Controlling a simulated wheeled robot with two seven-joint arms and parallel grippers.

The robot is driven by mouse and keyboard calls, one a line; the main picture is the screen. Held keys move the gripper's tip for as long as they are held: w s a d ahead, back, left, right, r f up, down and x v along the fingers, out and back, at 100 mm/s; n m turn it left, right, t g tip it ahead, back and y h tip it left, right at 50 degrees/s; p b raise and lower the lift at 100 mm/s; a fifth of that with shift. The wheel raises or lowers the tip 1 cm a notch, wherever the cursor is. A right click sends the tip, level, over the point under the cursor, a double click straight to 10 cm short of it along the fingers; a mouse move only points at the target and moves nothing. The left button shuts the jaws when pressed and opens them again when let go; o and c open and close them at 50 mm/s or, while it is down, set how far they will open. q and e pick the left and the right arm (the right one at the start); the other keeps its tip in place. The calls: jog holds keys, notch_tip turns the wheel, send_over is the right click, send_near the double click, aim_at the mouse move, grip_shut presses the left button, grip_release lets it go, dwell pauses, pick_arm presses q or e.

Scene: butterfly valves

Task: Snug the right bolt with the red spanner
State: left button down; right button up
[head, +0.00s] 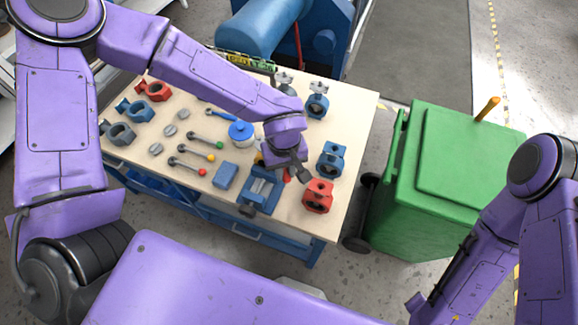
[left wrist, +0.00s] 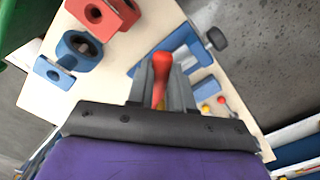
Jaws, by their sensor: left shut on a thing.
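My left gripper (head: 300,174) is over the right part of the workbench, beside the blue vise (head: 262,190). In the left wrist view its two fingers (left wrist: 161,92) are shut on a red-handled tool, taken as the red spanner (left wrist: 161,66); its rounded red end stands out beyond the fingertips. In the head view only a bit of red (head: 287,176) shows by the fingers. The spanner's jaw is hidden. I cannot make out the right bolt in either view. My right arm shows at the right edge, but its gripper is not in view.
Right of the vise stand a red valve body (head: 318,196) and a blue one (head: 331,158). Levers with green, yellow and red knobs (head: 188,166) lie at the left, near a blue block (head: 225,175). A green bin (head: 430,180) stands right of the bench (head: 352,125).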

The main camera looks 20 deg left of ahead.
pick_arm(q)
jog(key=a+m, duration=0.1)
jog(key=s+a+m, duration=0.1)
jog(key=m, duration=0.1)
jog(key=shift+s+a, duration=0.2)
jog(key=shift+a, duration=0.05)
dwell(0.4)
jog(key=shift+a, duration=0.1)
jog(key=shift+s+a+m, duration=0.15)
jog(key=shift+a+m, duration=0.25)
jog(key=shift+m, duration=0.3)
jog(key=shift+a+m, duration=0.55)
jog(key=shift+m, duration=0.05)
jog(key=shift+s+a+m, duration=0.1)
jog(key=shift+a+m, duration=0.4)
jog(key=shift+m, duration=0.1)
